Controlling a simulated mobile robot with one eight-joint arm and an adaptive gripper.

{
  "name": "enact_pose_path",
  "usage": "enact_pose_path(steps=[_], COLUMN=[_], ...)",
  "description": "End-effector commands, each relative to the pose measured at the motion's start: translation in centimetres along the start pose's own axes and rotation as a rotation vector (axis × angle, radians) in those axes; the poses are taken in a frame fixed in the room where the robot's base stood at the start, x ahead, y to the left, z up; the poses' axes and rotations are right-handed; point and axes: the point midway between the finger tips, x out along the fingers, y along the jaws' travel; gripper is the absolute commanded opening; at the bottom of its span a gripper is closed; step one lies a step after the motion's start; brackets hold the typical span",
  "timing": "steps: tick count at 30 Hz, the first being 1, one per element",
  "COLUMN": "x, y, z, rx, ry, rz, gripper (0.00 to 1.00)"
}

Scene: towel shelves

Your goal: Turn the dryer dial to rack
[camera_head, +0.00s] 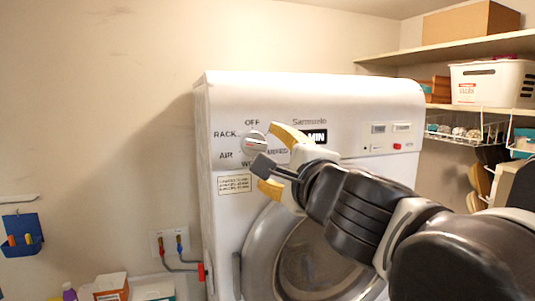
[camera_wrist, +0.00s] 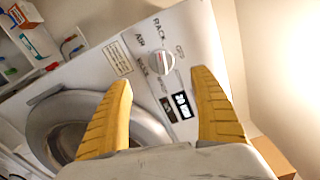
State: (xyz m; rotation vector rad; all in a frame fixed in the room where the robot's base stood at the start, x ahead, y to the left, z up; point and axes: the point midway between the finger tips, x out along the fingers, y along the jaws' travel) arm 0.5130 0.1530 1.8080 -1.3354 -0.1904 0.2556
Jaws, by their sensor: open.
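The white dryer (camera_head: 222,110) stands against the wall, and its front panel carries a round white dial (camera_head: 253,141). RACK is at the dial's upper left in the head view. My gripper (camera_head: 268,156) is open and empty, its yellow fingers in front of the panel just right of and below the dial. In the wrist view the dial (camera_wrist: 162,62) appears between and beyond the fingertips (camera_wrist: 160,76), apart from both. I cannot tell which label the dial points to.
The round dryer door (camera_head: 260,255) is below the panel. Shelves with a white basket (camera_head: 492,82) and a cardboard box (camera_head: 470,22) are at the right. Small boxes (camera_head: 111,287) stand at the lower left. The wall left of the dryer is mostly clear.

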Motion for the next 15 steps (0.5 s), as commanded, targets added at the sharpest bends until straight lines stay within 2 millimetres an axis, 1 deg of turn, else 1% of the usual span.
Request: enact_pose_path(steps=[2,5,10,15], x=[0.4,1.2,2.6,3.3], y=[0.3,1.1,2.1,2.4], z=[0.5,1.6,3.6,4.5], rx=[-0.049,-0.17,-0.447,-0.73], ry=[-0.019,-0.06,-0.123,-0.113], rz=[-0.002,-0.017,-0.099,-0.221], gripper=[0.72,0.72,0.72,0.72])
